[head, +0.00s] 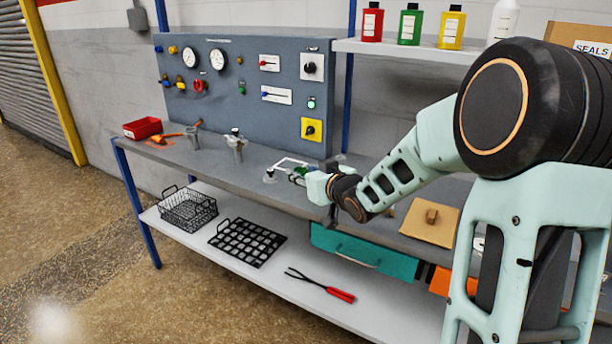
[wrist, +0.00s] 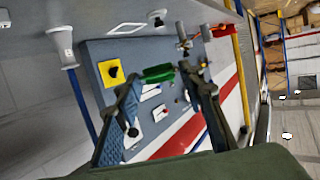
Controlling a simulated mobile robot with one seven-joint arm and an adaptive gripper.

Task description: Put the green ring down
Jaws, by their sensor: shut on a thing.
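The green ring (wrist: 158,74) is between the two fingertips of my gripper (wrist: 160,78) in the wrist view, seen nearly edge-on. My gripper is shut on it. In the head view my gripper (head: 292,176) is over the front part of the grey workbench (head: 240,172), and a little of the green ring (head: 302,170) shows beside the fingers. The gripper hides most of the ring there. I cannot tell how high it is above the bench top.
A metal canister (head: 236,150) and a red bin (head: 142,128) are farther left. The gauge panel (head: 225,110) rises behind. A brown board (head: 430,218) lies right.

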